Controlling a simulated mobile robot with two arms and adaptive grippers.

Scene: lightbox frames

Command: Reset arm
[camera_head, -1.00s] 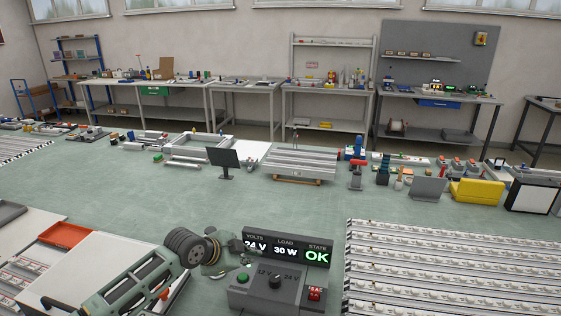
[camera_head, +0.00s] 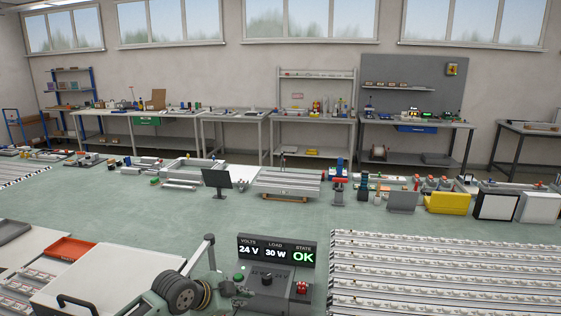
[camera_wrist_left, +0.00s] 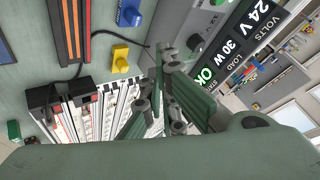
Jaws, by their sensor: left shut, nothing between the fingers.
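My left gripper (camera_head: 232,290) is at the bottom of the head view, in front of and to the left of the grey control box (camera_head: 262,298). The display panel (camera_head: 276,250) above the control box reads 24 V, 30 W and OK. It also shows tilted in the left wrist view (camera_wrist_left: 232,45). My right gripper is not in view.
Rows of white light strips (camera_head: 440,275) lie at the right. A white panel (camera_head: 110,285) and a red tray (camera_head: 66,249) lie at the left. A yellow block (camera_wrist_left: 121,60) shows in the left wrist view. Green surface is clear in the middle, behind the display.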

